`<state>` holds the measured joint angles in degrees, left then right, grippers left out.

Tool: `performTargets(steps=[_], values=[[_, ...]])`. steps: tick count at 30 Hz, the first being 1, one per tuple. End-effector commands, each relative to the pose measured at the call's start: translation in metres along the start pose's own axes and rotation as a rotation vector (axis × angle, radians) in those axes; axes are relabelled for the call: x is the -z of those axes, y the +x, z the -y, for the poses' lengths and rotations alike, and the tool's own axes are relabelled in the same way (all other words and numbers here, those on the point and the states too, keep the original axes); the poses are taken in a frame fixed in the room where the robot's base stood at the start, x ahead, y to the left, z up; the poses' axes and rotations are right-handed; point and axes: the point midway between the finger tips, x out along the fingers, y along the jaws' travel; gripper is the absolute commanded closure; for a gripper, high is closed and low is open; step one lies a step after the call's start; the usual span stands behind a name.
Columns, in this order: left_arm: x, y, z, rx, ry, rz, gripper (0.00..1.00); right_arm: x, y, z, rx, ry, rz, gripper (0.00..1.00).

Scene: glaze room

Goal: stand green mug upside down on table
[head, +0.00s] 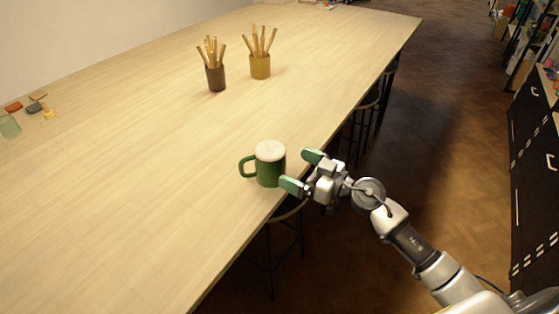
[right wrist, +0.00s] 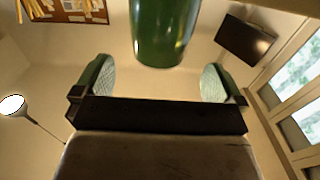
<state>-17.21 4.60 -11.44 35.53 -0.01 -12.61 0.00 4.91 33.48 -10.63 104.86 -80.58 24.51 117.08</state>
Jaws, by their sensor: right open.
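The green mug (head: 271,171) stands on the table (head: 150,190) near its right edge, with its handle pointing left. A pale, closed-looking round face with a faint mark is on top, so the mug appears upside down. My right gripper (head: 302,171) is open and empty just right of the mug, its green-padded fingers pointing at it. In the right wrist view the mug (right wrist: 162,32) is ahead of the open fingers, centred between them and apart from both. My left gripper is not in view.
A brown cup (head: 216,79) and a yellow cup (head: 260,67), both holding wooden sticks, stand farther back. A small glass (head: 9,126) and small coloured pieces lie at far left. Stools stand under the table's right edge. The table around the mug is clear.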

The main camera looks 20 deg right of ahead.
Motion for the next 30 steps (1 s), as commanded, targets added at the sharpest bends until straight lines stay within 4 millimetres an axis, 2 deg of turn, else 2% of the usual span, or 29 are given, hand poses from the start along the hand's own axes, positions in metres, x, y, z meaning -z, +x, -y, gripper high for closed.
performTargets(steps=[3, 7, 17, 20, 23, 26, 27, 29, 30], values=[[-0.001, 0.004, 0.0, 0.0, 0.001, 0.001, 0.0, -0.002, -0.022, 0.001, 0.001, 0.0, 0.003, 0.0], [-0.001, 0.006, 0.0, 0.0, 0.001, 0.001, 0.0, -0.002, -0.036, 0.001, 0.001, 0.0, 0.001, 0.0], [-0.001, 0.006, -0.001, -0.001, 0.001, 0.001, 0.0, 0.0, -0.042, 0.0, 0.0, 0.0, 0.0, 0.0], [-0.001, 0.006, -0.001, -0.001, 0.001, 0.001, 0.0, -0.015, -0.043, -0.006, -0.029, 0.015, 0.003, 0.0], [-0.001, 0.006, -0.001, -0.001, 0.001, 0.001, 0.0, -0.063, -0.049, -0.024, -0.13, 0.052, 0.026, 0.0], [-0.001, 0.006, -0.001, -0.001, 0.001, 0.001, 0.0, -0.148, -0.068, -0.04, -0.293, 0.098, 0.11, 0.0], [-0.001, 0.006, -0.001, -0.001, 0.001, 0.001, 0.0, -0.187, -0.08, -0.042, -0.361, 0.114, 0.165, 0.0], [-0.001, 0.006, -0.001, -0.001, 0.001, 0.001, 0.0, -0.244, -0.101, -0.037, -0.452, 0.135, 0.265, 0.0], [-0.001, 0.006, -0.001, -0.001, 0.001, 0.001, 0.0, -0.281, -0.117, -0.029, -0.502, 0.146, 0.342, 0.0]])
